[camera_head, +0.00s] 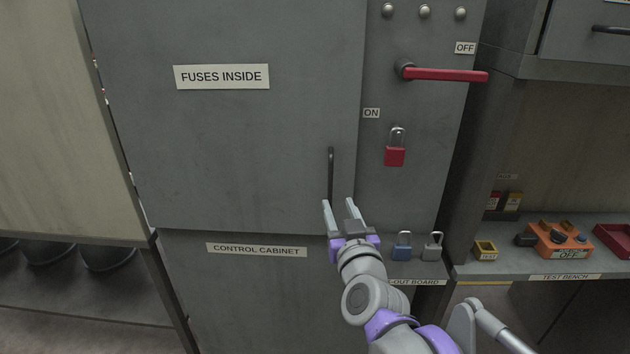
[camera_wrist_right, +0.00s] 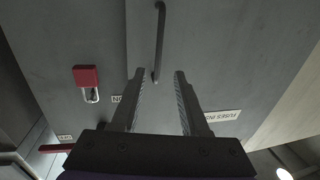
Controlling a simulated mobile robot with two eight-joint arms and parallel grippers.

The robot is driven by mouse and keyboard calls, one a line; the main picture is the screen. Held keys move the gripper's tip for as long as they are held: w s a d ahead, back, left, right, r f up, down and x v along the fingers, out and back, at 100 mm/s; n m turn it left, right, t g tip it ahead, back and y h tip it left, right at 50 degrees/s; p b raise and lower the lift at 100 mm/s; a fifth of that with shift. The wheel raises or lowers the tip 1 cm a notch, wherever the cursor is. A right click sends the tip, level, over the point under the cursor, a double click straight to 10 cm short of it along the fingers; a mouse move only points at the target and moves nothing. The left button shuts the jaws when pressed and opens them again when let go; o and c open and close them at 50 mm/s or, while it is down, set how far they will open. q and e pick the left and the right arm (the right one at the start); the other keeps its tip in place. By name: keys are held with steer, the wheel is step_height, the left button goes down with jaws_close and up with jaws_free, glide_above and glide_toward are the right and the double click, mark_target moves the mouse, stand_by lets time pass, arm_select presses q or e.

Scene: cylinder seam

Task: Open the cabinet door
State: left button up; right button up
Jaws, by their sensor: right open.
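The cabinet door (camera_head: 230,130) is grey, carries a "FUSES INSIDE" label and looks shut. Its dark vertical bar handle (camera_head: 331,172) is near the door's right edge. The handle also shows in the right wrist view (camera_wrist_right: 160,40), ahead of the fingers. My right gripper (camera_head: 340,207) is open at the handle's lower end in the head view, with no visible grip on it. In the right wrist view the handle's end lies in line with the gap between the two fingers (camera_wrist_right: 158,85). My left gripper is in neither view.
A red switch lever (camera_head: 445,75) points to the right, by the OFF label. A red padlock (camera_head: 395,156) hangs below it. A test bench (camera_head: 545,265) with small items stands at the right.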

mark_target(331, 182)
steer(key=w, duration=0.3)
steer(key=w+a, duration=0.1)
steer(key=w, duration=0.3)
steer(key=w+p, duration=0.1)
steer(key=w, duration=0.2)
steer(key=shift+w+a, duration=0.35)
steer(key=shift+a, duration=0.05)
jaws_close()
stand_by(0.9)
